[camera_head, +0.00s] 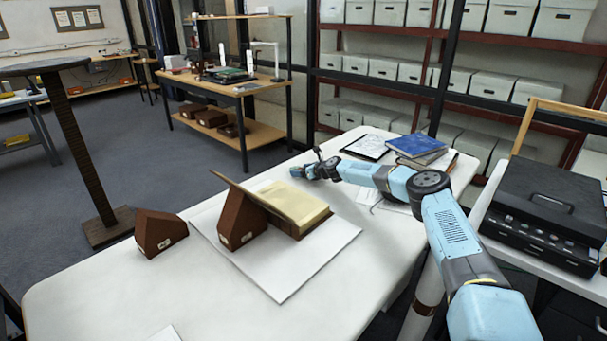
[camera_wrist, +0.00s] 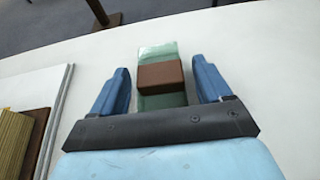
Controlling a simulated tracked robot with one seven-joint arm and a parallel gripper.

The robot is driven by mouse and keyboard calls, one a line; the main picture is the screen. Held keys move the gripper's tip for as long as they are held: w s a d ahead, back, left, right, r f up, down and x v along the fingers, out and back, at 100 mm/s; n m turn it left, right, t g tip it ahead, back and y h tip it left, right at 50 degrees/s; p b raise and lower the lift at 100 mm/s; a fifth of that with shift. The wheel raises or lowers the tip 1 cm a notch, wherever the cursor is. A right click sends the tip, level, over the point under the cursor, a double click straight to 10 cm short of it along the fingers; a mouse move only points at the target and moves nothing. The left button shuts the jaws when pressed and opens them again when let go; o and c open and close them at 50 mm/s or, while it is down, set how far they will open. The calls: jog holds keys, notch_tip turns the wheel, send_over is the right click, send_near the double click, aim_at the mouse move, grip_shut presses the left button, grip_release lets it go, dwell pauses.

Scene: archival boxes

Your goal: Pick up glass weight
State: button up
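The glass weight (camera_wrist: 158,97) is a clear greenish block with a brown band or pad around its middle. In the wrist view it lies on the white table between the two blue fingers of my gripper (camera_wrist: 162,88). A gap shows on each side of it, so the gripper is open and apart from the weight. Part of its near end may be hidden by the dark gripper body. In the head view my gripper (camera_head: 312,170) is low over the table, beyond the book, and I cannot make out the weight there.
A book (camera_head: 295,207) rests on a brown wedge support (camera_head: 240,222) on a white sheet (camera_head: 305,265). Another brown wedge (camera_head: 160,232) stands left. Blue and grey books (camera_head: 417,147) and a framed sheet (camera_head: 368,147) lie behind my arm.

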jog(key=c, duration=1)
jog(key=shift+c, duration=0.2)
